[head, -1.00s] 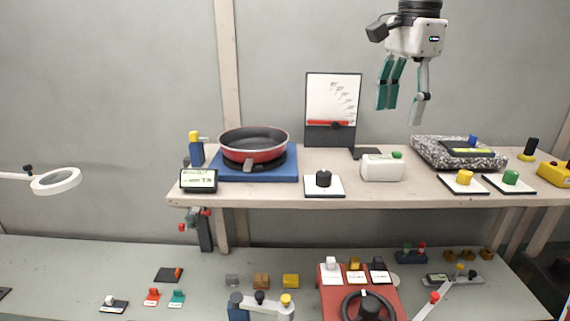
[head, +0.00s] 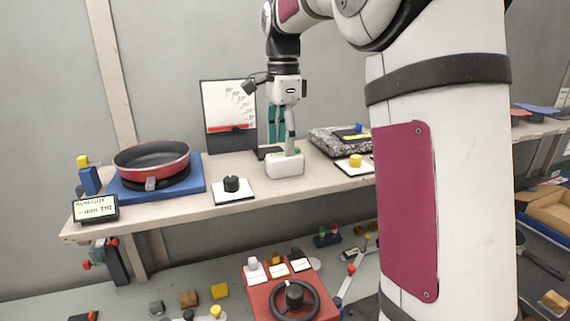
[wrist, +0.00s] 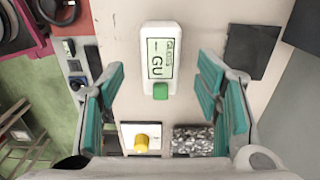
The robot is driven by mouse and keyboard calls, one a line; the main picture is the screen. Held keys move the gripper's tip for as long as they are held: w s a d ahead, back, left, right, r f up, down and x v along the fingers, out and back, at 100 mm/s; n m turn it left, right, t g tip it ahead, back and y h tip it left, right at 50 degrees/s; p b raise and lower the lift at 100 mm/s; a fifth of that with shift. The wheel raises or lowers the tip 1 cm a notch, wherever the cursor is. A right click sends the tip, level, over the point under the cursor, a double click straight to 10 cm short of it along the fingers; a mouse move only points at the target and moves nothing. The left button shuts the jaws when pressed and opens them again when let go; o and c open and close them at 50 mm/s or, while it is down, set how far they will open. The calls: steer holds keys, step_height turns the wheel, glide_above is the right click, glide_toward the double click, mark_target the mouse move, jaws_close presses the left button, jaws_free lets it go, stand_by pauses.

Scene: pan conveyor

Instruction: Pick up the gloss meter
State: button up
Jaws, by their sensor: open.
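The gloss meter is a small white box (head: 285,167) with a green button, on the upper shelf in the head view. In the wrist view the gloss meter (wrist: 151,32) shows its display reading "GU" and its green button, lying near the top middle. My gripper (head: 282,143) is just above the gloss meter in the head view. In the wrist view my gripper (wrist: 163,92) is open and empty, with teal pads apart on both sides and the meter ahead between them. I cannot tell its exact height above the meter.
A black knob on a white plate (head: 232,189) stands left of the meter, and a pan (head: 152,157) sits on a blue base farther left. A yellow knob plate (head: 355,166) and a speckled slab (head: 330,140) are to the right. An upright chart board (head: 229,113) stands behind.

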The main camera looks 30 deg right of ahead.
mark_target(284, 158)
steer(key=f, duration=0.2)
steer(key=f+p, duration=0.1)
steer(key=f, duration=0.1)
steer(key=shift+s+d, duration=0.1)
steer(key=shift+d, duration=0.1)
steer(key=shift+f, duration=0.6)
jaws_close()
steer(key=shift+r, duration=0.2)
